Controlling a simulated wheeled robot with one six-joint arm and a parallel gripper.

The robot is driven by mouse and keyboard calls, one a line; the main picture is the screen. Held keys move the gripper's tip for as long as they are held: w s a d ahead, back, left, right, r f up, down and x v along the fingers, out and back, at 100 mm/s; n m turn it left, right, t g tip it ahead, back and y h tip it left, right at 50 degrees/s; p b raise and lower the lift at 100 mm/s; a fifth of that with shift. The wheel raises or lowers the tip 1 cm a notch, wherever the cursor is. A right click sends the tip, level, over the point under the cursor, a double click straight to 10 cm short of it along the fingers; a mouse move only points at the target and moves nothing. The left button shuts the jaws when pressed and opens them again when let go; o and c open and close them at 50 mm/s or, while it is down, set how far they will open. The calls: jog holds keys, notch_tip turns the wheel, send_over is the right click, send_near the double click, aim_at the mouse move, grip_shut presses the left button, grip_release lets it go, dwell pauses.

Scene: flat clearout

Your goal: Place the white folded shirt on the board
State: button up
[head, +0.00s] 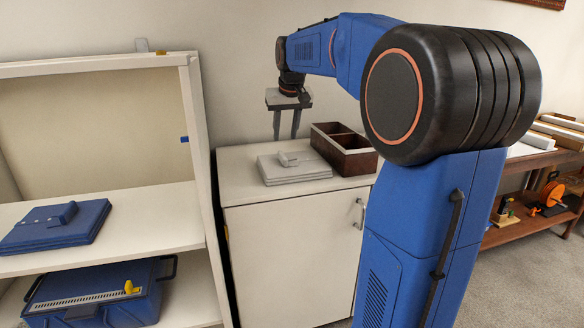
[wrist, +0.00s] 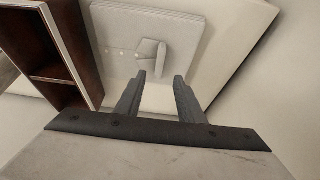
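The white folded shirt (head: 308,173) lies flat, collar up, on top of the white cabinet (head: 240,163). My gripper (head: 286,132) points down above the cabinet top, near the shirt. Its two fingers (wrist: 159,82) are apart with nothing between them, and their tips overlap the shirt's near edge in the wrist view. I cannot make out a thing that is clearly the board.
A dark wooden divided box (head: 344,163) stands right beside the shirt. At left, an open shelf (head: 150,222) holds a blue folded shirt (head: 52,227) above a blue toolbox (head: 100,292). A wooden bench (head: 520,225) with assorted items stands at right.

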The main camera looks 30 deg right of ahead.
aim_at(283, 154)
jog(key=shift+x, duration=4.55)
grip_shut()
